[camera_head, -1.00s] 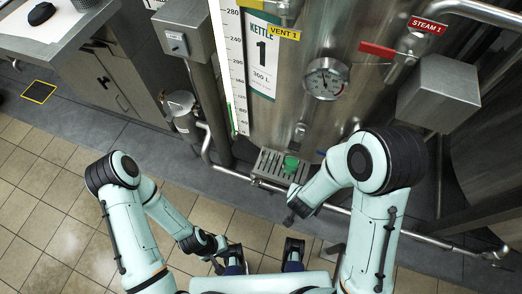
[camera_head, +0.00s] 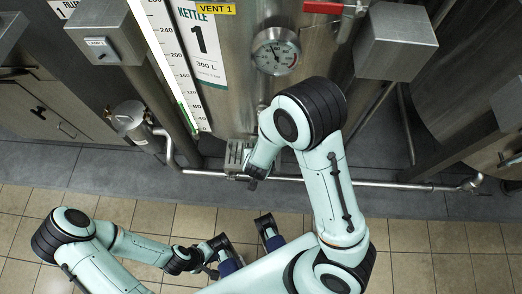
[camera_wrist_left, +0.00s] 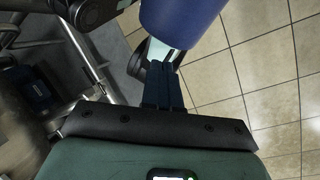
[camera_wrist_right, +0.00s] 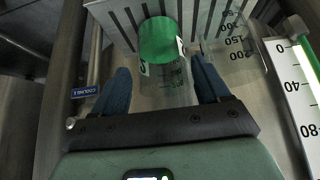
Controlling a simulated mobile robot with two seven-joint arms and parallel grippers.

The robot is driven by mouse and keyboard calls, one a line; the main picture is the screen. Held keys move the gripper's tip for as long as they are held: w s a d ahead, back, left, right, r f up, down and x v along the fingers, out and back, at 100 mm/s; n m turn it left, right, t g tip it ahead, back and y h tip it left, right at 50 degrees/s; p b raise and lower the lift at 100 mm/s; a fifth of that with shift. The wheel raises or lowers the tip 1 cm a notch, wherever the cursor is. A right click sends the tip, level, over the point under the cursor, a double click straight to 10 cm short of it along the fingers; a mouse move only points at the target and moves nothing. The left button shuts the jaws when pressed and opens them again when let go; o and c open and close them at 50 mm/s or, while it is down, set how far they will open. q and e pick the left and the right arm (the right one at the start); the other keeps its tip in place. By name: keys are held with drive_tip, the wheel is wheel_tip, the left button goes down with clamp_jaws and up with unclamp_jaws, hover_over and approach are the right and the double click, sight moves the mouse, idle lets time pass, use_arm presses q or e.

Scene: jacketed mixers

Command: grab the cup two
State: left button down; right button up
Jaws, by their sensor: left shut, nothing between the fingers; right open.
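My right gripper (camera_wrist_right: 161,72) is open, with one blue finger on each side of the cup's clear body. I cannot tell whether either finger touches it. My left gripper (camera_wrist_left: 163,80) is shut and empty above the tiled floor. It shows small and dark at the lower middle of the head view (camera_head: 211,270).
A slotted metal tray (camera_head: 237,152) sits below kettle 1 (camera_head: 235,75). A second clear graduated cup (camera_wrist_right: 232,45) stands close to the right of cup two. A pipe (camera_head: 330,182) runs low along the front. A level scale (camera_wrist_right: 296,85) is at the right.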

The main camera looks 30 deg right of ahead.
drive_tip(key=b+x, duration=0.1)
drive_tip(key=x, duration=0.1)
drive_tip(key=b+x, duration=0.1)
drive_tip(key=x, duration=0.2)
drive_tip(key=shift+s+a+f, duration=0.15)
drive_tip(key=shift+a+f, duration=0.05)
drive_tip(key=shift+f, duration=0.05)
drive_tip(key=shift+r, duration=0.1)
drive_tip(key=c, duration=0.9)
drive_tip(key=shift+r, duration=0.1)
